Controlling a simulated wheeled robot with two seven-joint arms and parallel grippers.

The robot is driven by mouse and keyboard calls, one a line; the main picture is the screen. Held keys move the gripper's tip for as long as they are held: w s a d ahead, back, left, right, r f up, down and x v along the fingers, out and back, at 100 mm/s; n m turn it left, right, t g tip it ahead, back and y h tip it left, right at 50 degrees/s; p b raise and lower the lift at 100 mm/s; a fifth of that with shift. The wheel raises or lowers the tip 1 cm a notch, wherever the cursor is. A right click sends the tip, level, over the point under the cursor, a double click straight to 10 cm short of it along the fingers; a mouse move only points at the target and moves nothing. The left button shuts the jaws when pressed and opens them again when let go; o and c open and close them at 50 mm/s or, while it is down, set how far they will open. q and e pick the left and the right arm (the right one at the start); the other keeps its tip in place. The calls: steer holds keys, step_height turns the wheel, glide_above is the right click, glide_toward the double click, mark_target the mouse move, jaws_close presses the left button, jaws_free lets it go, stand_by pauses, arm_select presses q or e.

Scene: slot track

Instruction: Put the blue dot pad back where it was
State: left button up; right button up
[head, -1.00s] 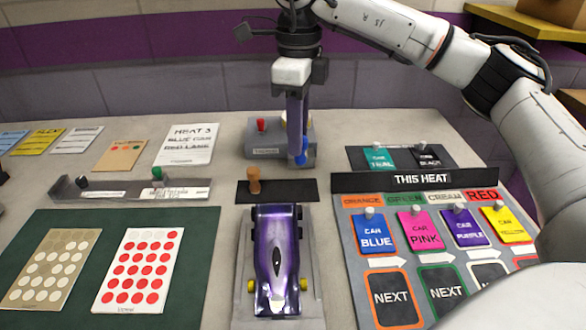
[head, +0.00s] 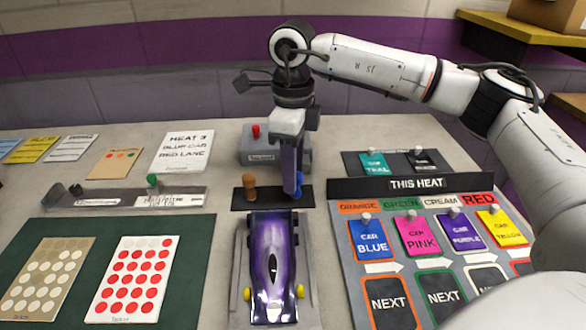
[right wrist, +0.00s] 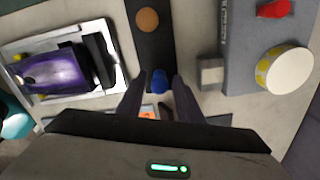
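The blue dot pad (head: 299,181) shows as a blue knob at the right part of the dark strip (head: 272,203). My right gripper (head: 291,186) points down over it. In the right wrist view the blue knob (right wrist: 159,82) lies between my fingertips, with a narrow gap on each side, so the fingers look open around it. Its lower part is hidden, so I cannot tell for certain that it rests on the strip. A brown-topped pad (head: 250,188) stands to its left on the same strip. My left gripper is not in view.
A purple car (head: 271,265) sits on its stand in front of the strip. A grey box with a red knob (head: 256,131) is behind. The THIS HEAT board (head: 345,235) is to the right, and dotted cards (head: 135,280) lie on a green mat at left.

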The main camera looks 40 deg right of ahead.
steer(key=shift+o, duration=0.3)
steer(key=shift+r, duration=0.1)
step_height(320, 180, up, 12)
steer(key=shift+p, duration=0.3)
